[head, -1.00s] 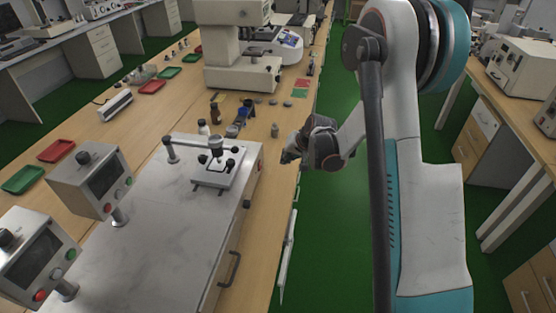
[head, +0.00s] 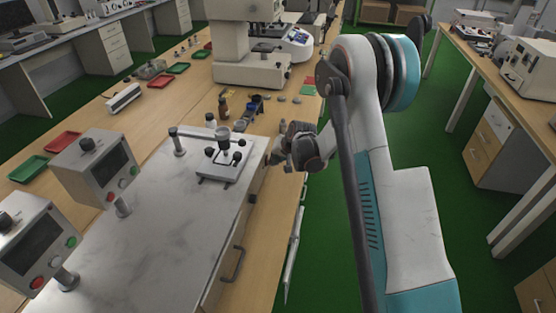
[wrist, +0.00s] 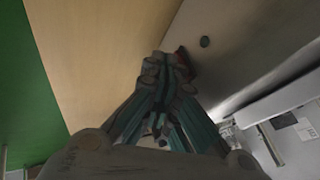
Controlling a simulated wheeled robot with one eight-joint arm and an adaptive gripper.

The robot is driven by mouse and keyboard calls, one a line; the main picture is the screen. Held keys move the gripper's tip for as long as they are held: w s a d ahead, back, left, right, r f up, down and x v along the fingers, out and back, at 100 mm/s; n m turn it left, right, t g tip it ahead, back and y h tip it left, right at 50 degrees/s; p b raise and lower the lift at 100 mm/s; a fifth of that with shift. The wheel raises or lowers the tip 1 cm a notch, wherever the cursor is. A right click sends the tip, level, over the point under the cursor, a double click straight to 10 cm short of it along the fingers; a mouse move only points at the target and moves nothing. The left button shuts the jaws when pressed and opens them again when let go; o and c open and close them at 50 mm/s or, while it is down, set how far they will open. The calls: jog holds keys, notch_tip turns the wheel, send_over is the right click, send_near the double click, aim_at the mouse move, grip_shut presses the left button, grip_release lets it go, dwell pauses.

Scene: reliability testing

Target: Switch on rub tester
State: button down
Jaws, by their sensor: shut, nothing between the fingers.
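The rub tester appears to be the marble-topped unit (head: 150,215) at the lower left in the head view. It carries a small fixture with knobs (head: 224,160) at its far end and two control boxes (head: 98,172) with red and green buttons on its left side. My gripper (head: 272,158) is at its far right corner, close to the side face. A dark red patch (wrist: 182,58) shows at the tips, partly hidden; contact cannot be told.
A large white instrument (head: 250,68) stands farther back on the wooden bench (head: 150,130). Small bottles (head: 223,107) stand behind the tester. Red and green trays (head: 28,168) lie at the left. Green floor is open to the right of my arm, before another bench (head: 500,90).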

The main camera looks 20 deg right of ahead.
jog(key=shift+f, duration=0.1)
jog(key=shift+w+a+f+b, duration=0.15)
jog(key=shift+a+b, duration=0.1)
jog(key=shift+b, duration=0.15)
jog(key=shift+r, duration=0.2)
jog(key=shift+r+p, duration=0.35)
jog(key=shift+r, duration=0.35)
